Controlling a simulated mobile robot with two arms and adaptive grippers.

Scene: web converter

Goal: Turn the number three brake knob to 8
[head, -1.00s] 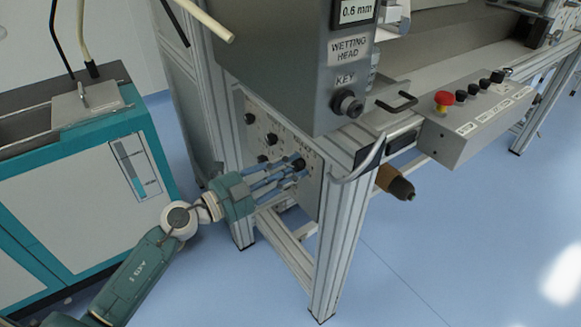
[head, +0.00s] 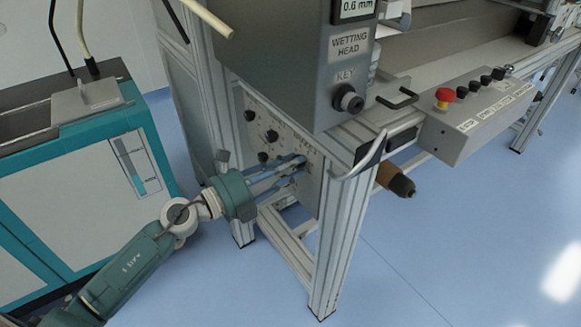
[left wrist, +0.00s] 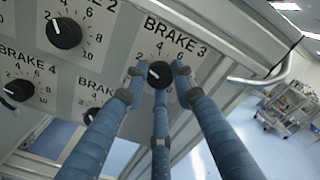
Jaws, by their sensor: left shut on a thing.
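The BRAKE 3 knob (left wrist: 159,73) is a round black knob with a short white mark, on a grey panel (left wrist: 120,60). In the left wrist view the mark is on its upper left side, toward the low numbers; the exact reading is unclear. The 4 and 6 show above the knob; the 8 appears hidden by a finger. My left gripper (head: 298,164) has its blue fingers closed around the knob, also seen in the left wrist view (left wrist: 159,82). In the head view the fingers hide the knob. My right gripper is not in view.
Other black knobs sit close by: one at upper left (left wrist: 64,33), the BRAKE 4 knob (left wrist: 18,90) and a lower one (left wrist: 91,115). A metal frame post (head: 338,235) and a curved handle (head: 362,160) stand right of the panel. A teal-edged cabinet (head: 80,190) is left.

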